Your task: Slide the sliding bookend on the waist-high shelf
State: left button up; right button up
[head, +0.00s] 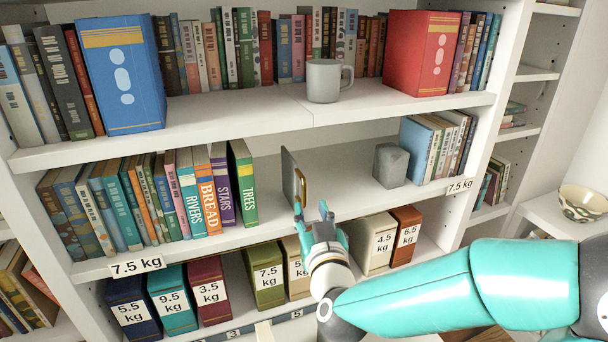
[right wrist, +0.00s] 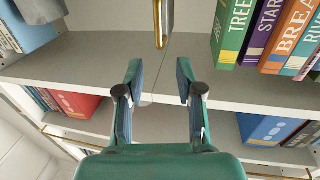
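The sliding bookend (head: 290,176) is a thin grey upright plate with a brass front edge on the middle shelf, right of the green TREES book (head: 242,182) with a gap between them. Its brass edge (right wrist: 159,22) shows in the right wrist view, ahead of the gap between my fingers. My right gripper (head: 312,208) is open and empty at the shelf front, just below and in front of the bookend. Its two fingers (right wrist: 159,78) stand apart in the wrist view. I cannot tell whether a fingertip touches the bookend. My left gripper is not in view.
The middle shelf (head: 345,203) has bare room right of the bookend, up to a grey stone block (head: 390,164) beside blue books (head: 417,147). A grey mug (head: 323,80) stands on the shelf above. Weight-labelled boxes (head: 208,290) fill the lower shelf.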

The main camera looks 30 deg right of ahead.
aim_at(304, 188)
jog(key=p+x, duration=0.2)
jog(key=x, duration=0.8)
jog(key=shift+f, duration=0.1)
grip_shut()
